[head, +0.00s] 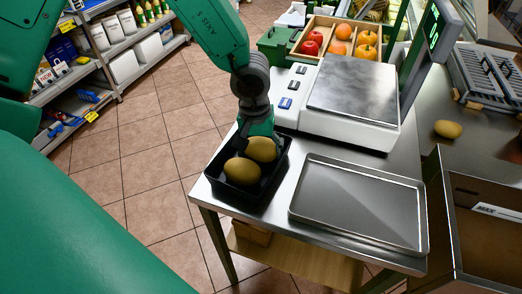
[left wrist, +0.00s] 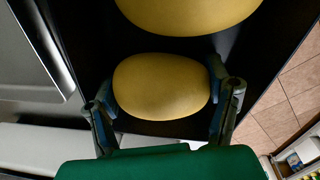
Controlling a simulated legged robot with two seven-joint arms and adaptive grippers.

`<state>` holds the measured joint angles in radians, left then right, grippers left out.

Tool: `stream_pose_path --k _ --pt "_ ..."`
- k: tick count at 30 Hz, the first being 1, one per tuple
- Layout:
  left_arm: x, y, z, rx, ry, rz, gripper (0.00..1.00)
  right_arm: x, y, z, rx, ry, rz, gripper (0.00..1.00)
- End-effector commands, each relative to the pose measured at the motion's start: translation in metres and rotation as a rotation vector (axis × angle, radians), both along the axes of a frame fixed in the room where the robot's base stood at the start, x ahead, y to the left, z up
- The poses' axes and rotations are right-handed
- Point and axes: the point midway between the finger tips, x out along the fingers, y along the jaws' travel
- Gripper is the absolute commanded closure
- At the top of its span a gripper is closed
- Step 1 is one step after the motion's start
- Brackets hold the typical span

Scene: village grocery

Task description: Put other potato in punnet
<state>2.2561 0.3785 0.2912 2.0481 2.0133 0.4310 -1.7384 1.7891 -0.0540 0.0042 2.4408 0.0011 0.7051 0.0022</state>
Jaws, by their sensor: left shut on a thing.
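The black punnet (head: 267,189) sits on the metal table near its left corner. Two yellow-brown potatoes lie in it, a front one (head: 242,171) and a back one (head: 261,149). My left gripper (head: 257,138) reaches down into the punnet from above, at the back potato. In the left wrist view the fingers of this gripper (left wrist: 160,92) are shut on either side of the back potato (left wrist: 161,86). The front potato (left wrist: 187,12) shows at the top edge there, outside the fingers. Another potato (head: 447,129) lies on the counter at the right. My right gripper is not in view.
An empty metal tray (head: 358,203) lies right of the punnet. A scale (head: 353,88) stands behind it, with a wooden crate (head: 343,25) of fruit beyond. An open box (head: 482,225) stands at the lower right. Shelves (head: 125,50) stand across the tiled floor.

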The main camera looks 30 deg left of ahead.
Motion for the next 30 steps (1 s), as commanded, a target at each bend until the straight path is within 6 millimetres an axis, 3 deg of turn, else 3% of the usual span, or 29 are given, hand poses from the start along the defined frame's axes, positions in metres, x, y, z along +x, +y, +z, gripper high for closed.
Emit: stream_pose_path --k 6,7,8,24,30 --pt "0.0 0.002 0.0 -0.003 0.0 0.001 0.62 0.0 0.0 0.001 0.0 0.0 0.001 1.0" --pt "0.0 0.002 -0.001 -0.003 0.001 0.001 0.25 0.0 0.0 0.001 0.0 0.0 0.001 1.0" --pt "0.0 0.001 -0.001 -0.002 0.0 0.001 0.19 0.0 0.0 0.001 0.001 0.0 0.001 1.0" --pt "0.0 0.0 0.002 0.0 -0.001 0.0 0.19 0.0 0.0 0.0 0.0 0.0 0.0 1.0" --pt "-0.001 0.002 0.031 -0.006 -0.002 0.003 0.19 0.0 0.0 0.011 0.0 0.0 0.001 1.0"
